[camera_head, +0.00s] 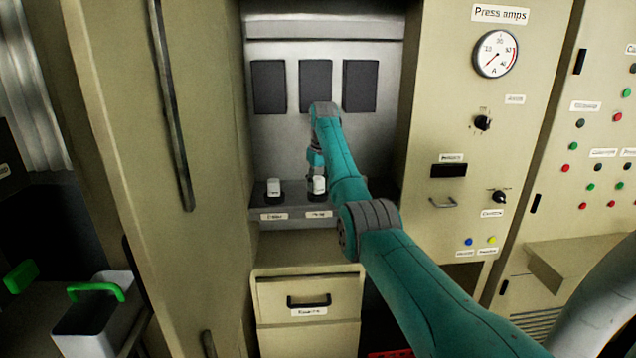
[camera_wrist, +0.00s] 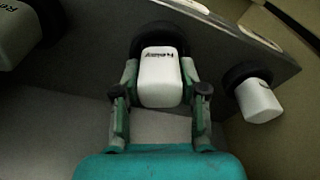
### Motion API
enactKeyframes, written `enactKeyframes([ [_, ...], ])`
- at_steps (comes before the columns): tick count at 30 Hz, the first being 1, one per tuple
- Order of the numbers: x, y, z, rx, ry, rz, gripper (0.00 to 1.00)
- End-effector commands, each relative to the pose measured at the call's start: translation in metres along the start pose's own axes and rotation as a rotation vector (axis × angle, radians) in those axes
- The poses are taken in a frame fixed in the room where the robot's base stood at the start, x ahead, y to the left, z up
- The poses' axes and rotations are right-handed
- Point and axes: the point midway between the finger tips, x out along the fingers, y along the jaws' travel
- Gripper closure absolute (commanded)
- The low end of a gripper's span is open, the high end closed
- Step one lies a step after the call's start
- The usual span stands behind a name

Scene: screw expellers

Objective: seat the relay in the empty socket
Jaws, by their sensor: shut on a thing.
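The relay (camera_wrist: 160,80), a white block with dark lettering, is between the two fingers of my gripper (camera_wrist: 159,74) in the wrist view. My gripper is shut on it. A round black socket (camera_wrist: 160,35) shows right behind the relay's far end; I cannot tell whether the relay is fully down in it. In the head view the held relay (camera_head: 319,183) stands upright over the middle place of the grey shelf (camera_head: 257,210), under my gripper (camera_head: 317,174).
Another white relay (camera_head: 274,185) sits in a black base to the left. Cabinet walls close in both sides of the recess. A drawer (camera_head: 308,303) is below.

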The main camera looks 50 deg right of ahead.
Motion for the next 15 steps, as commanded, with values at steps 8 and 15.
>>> enactKeyframes([
  [8, 0.0036, 0.0, 0.0005, 0.0, 0.001, 0.0, 0.48],
  [15, 0.004, 0.0, 0.0007, 0.0, -0.001, 0.0, 0.48],
])
